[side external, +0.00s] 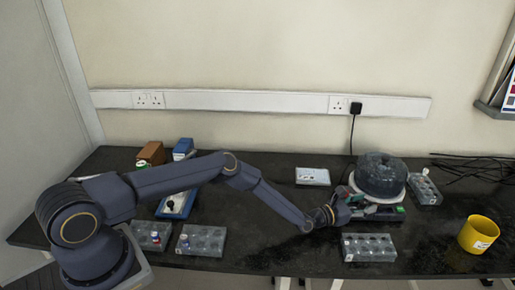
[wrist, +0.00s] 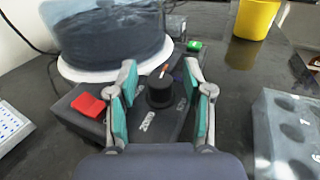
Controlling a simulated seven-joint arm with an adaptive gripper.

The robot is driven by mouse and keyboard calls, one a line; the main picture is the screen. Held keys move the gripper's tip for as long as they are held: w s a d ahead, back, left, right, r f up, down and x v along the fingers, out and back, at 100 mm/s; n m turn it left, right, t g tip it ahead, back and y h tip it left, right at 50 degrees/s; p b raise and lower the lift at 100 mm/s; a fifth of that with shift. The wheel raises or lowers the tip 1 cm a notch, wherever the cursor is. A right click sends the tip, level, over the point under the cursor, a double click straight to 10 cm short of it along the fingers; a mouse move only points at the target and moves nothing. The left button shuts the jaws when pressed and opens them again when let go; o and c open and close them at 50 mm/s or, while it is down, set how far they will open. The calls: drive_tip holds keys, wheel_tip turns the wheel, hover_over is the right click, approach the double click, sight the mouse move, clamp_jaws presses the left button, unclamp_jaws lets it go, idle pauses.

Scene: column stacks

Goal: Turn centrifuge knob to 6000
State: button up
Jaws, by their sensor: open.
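The centrifuge (side external: 381,175) stands at the right of the bench, with a dark round body on a white disc. In the wrist view its body (wrist: 110,35) fills the upper left. Its black knob (wrist: 160,90) sits on the dark front panel, with an orange-red mark near its top. White numbers are printed around the knob; one near side looks like 2000, the others are too blurred to read. My gripper (wrist: 160,88) is open, its teal-padded fingers on either side of the knob, apart from it. In the side view my gripper (side external: 338,212) is at the centrifuge's front left.
A red switch (wrist: 88,105) and a green one (wrist: 194,46) are on the panel. A grey tube rack (side external: 369,247) stands in front, a yellow cup (side external: 478,234) to the right, and a white box (side external: 312,176) behind left.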

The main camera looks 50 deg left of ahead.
drive_tip(key=shift+c, duration=0.5)
clamp_jaws()
drive_tip(key=shift+r+m+g+h, duration=0.1)
drive_tip(key=shift+m+g+h, duration=0.2)
drive_tip(key=shift+m+h, duration=0.3)
drive_tip(key=shift+h, duration=0.4)
